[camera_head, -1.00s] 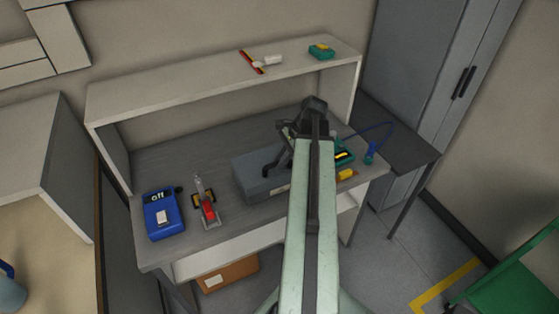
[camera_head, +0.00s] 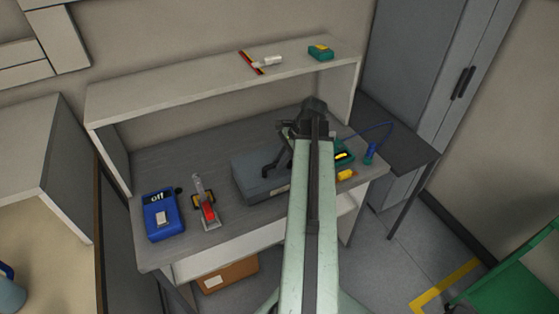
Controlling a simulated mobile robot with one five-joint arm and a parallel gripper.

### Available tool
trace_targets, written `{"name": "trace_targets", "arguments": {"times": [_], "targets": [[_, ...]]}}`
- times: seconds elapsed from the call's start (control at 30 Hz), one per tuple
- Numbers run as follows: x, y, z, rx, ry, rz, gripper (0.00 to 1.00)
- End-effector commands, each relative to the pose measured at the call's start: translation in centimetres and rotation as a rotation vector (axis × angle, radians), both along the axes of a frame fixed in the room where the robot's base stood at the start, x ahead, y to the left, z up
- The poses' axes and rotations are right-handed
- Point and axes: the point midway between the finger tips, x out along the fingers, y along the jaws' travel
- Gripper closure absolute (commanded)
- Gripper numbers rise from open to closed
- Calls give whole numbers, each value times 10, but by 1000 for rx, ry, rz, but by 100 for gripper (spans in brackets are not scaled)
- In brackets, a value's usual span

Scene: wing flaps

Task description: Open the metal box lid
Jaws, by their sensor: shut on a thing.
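The grey metal box (camera_head: 250,176) sits on the workbench, just left of my arm. Its lid looks closed, and its right part is hidden behind my arm. My gripper (camera_head: 272,167) is over the top of the box, with its dark fingers at the lid. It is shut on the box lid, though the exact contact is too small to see.
A blue device marked "off" (camera_head: 163,215) and a red-and-grey clamp-like tool (camera_head: 206,205) stand left of the box. A yellow item (camera_head: 346,175) and a teal item (camera_head: 345,157) lie right of my arm. A raised shelf (camera_head: 200,83) runs behind. The bench's back left is clear.

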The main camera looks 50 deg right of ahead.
Motion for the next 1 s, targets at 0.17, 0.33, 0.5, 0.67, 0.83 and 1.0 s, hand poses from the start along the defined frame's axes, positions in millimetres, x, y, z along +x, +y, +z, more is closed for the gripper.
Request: {"name": "trace_targets", "arguments": {"times": [0.17,0.33,0.5,0.67,0.83,1.0], "targets": [[0,0,0,0,0,0,100],[0,0,0,0,0,1,100],[1,0,2,0,0,1,100],[6,-2,9,0,-2,2,100],[18,-7,25,0,-3,2,100],[37,-15,43,0,-4,2,100]]}}
